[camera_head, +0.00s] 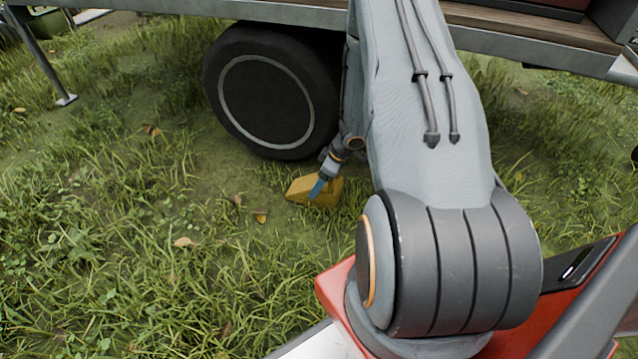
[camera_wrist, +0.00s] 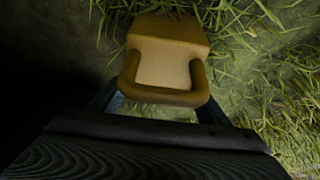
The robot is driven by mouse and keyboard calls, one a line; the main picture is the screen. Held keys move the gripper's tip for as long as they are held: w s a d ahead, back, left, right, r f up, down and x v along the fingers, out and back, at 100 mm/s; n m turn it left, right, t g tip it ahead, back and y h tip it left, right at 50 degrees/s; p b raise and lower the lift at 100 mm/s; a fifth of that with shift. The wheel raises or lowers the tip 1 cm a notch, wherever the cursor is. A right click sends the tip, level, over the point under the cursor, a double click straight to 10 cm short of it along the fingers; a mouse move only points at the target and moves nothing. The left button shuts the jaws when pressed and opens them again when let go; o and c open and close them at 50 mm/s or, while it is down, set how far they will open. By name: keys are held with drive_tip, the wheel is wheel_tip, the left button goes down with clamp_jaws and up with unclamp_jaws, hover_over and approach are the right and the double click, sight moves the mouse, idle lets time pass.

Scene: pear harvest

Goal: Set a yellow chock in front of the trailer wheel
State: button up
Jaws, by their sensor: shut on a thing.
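The yellow chock (camera_head: 300,190) is low at the grass, just below and to the right of the trailer wheel's lower edge in the head view. The dark trailer wheel (camera_head: 266,98) with a pale ring stands upright under the trailer. My gripper (camera_head: 318,188) is shut on the chock, with a blue finger across its near side. The wrist view shows the chock (camera_wrist: 165,55) with its raised handle-like rim between my gripper's fingers (camera_wrist: 160,108). Whether the chock touches the wheel or rests fully on the ground I cannot tell.
The trailer's frame (camera_head: 270,14) runs across the top, with a support leg (camera_head: 48,65) standing on the grass at the left. Grass with scattered leaves (camera_head: 185,242) covers the ground. The left foreground is free of large obstacles.

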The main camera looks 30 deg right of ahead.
idle(0.3)
drive_tip(key=o, duration=1.5)
drive_tip(key=p+v, duration=0.7)
drive_tip(key=v, duration=0.5)
drive_tip(key=shift+s+r+p, duration=0.1)
drive_tip(key=shift+r+p, duration=0.05)
drive_tip(key=shift+p, duration=0.15)
